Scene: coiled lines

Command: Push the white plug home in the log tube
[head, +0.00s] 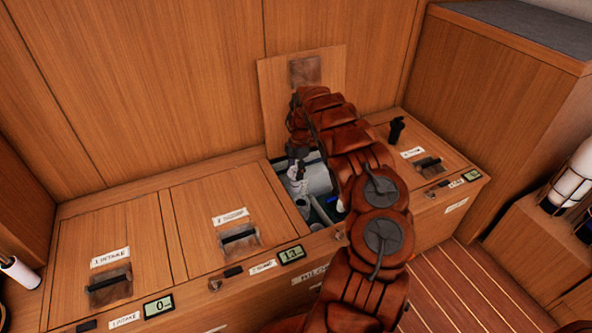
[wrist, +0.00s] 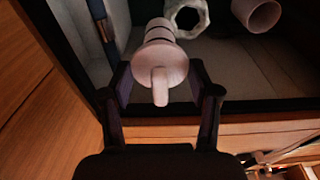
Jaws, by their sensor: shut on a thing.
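The white plug (wrist: 160,62), pinkish in this light, shows in the wrist view with its flange and stub handle toward me and its ribbed body pointing away. My gripper (wrist: 159,76) is shut on it, one finger on each side of the flange. Beyond it are a pale collar with a dark round opening (wrist: 188,16) and an open pipe end (wrist: 259,13). I cannot tell which is the log tube, or whether the plug's far end sits in a tube. In the head view my arm reaches into the open compartment and hides much of it.
The raised lid (head: 277,100) stands behind the compartment. A large grey cylinder (head: 319,181) lies inside. Shut lidded panels flank it, the left one (head: 110,262) labelled 1 INTAKE. A dark upright handle (head: 396,130) stands on the right panel. The compartment's wooden edge is close to my gripper.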

